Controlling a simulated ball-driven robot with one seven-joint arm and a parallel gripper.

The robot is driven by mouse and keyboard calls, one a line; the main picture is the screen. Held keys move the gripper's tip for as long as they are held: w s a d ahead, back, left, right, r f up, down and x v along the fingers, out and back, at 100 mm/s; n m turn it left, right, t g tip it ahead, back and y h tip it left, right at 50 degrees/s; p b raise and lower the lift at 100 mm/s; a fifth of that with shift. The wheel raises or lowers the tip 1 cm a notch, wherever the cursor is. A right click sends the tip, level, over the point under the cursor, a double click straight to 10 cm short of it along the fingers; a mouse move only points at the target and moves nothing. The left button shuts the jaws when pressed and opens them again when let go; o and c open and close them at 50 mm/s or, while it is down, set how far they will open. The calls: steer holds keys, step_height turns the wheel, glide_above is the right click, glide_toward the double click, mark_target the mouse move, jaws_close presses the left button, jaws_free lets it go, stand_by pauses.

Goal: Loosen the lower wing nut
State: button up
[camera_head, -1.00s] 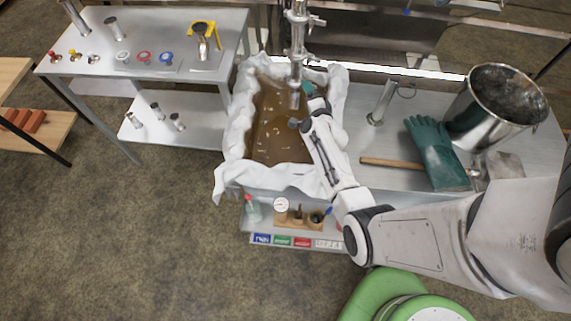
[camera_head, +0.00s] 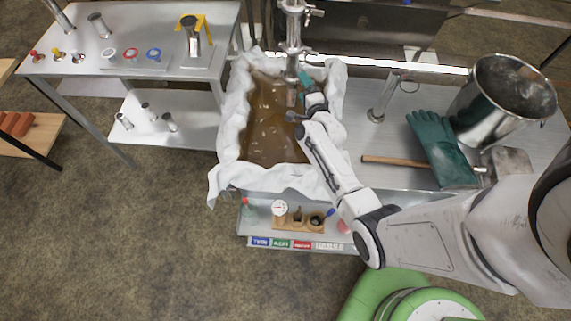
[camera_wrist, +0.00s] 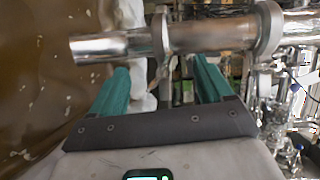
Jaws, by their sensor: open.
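A shiny steel pipe (camera_head: 292,62) hangs upright over the pan, with clamps along it. In the wrist view the pipe (camera_wrist: 210,36) runs sideways, its open end at the left. The lower clamp (camera_wrist: 163,36) is the ring nearer that end; another clamp (camera_wrist: 268,28) is to the right. A small blurred metal piece below the lower clamp, likely the lower wing nut (camera_wrist: 159,72), shows between my fingers. My gripper (camera_wrist: 161,66) has two teal fingers spread apart, one on each side of it. I cannot tell contact. In the head view my gripper (camera_head: 306,80) is right beside the pipe.
The cloth-lined pan (camera_head: 228,125) of brown syrup lies under the pipe. A steel pot (camera_head: 485,115), green glove (camera_head: 437,145) and wooden-handled tool (camera_head: 400,161) are on the bench at right. A side table (camera_head: 130,35) with small parts stands at left.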

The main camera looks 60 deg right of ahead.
steer(key=shift+f+m+t+b, duration=0.3)
steer(key=shift+m+b, duration=0.1)
steer(key=shift+b, duration=0.75)
steer(key=a+p+v, duration=0.1)
steer(key=p+v, duration=0.3)
steer(key=v, duration=0.7)
steer(key=w+a+f+n+y+b, duration=0.1)
steer(key=w+a+n+y, duration=0.1)
steer(key=a+n+y, duration=0.3)
steer(key=w+a+f+n+y+b, duration=0.1)
steer(key=w+a+n+y+b, duration=0.15)
steer(key=a+n, duration=0.45)
steer(key=s+a+f+n+g+y+b, duration=0.3)
steer(key=s+a+f+n+g+b, duration=0.1)
steer(key=s+a+n+g, duration=0.3)
steer(key=shift+s+a+n, duration=0.4)
steer(key=shift+a+n, duration=0.25)
steer(key=shift+n, duration=0.25)
steer(key=shift+f, duration=0.1)
